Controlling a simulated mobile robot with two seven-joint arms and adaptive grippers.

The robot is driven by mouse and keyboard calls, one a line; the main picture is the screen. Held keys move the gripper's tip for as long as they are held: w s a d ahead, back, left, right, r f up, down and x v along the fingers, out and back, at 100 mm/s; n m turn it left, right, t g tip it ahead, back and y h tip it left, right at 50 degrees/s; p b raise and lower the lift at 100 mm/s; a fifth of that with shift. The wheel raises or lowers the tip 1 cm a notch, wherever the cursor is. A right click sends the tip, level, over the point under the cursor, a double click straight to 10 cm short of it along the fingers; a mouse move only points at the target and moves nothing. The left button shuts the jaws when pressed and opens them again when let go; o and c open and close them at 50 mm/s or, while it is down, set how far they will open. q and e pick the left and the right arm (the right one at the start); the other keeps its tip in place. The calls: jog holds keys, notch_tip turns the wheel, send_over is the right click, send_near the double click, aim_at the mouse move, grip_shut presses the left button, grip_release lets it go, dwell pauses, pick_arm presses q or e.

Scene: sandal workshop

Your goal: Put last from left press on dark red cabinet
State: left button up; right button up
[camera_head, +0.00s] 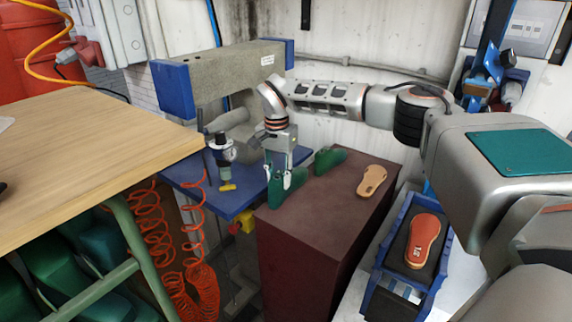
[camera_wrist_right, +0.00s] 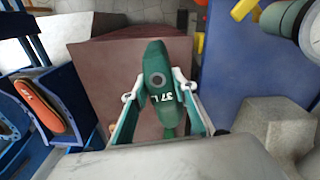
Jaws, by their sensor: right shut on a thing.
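I cannot tell whether the last touches the top. A second green last (camera_head: 329,160) stands on the cabinet towards the back. The press (camera_head: 222,72), grey with blue ends, stands behind on a blue table (camera_head: 215,195). My left gripper is out of view.
A tan sole (camera_head: 371,181) lies at the right of the cabinet top. A blue crate (camera_head: 443,250) with an orange-red sole (camera_head: 423,240) is at the right. A wooden table (camera_head: 90,140) fills the left, above several green lasts. The cabinet's front middle is clear.

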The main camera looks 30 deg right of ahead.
jog(key=d+m, duration=0.1)
jog(key=w+d+m, duration=0.1)
jog(key=d, duration=0.1)
jog(key=shift+f+p, duration=0.15)
jog(key=shift+p, duration=0.25)
jog(key=shift+f, duration=2.05)
jog(key=shift+f+b, duration=0.3)
jog(key=shift+b, duration=0.15)
jog(key=shift+f+b, duration=0.5)
jog(key=shift+b, duration=0.05)
jog(key=shift+f, duration=0.25)
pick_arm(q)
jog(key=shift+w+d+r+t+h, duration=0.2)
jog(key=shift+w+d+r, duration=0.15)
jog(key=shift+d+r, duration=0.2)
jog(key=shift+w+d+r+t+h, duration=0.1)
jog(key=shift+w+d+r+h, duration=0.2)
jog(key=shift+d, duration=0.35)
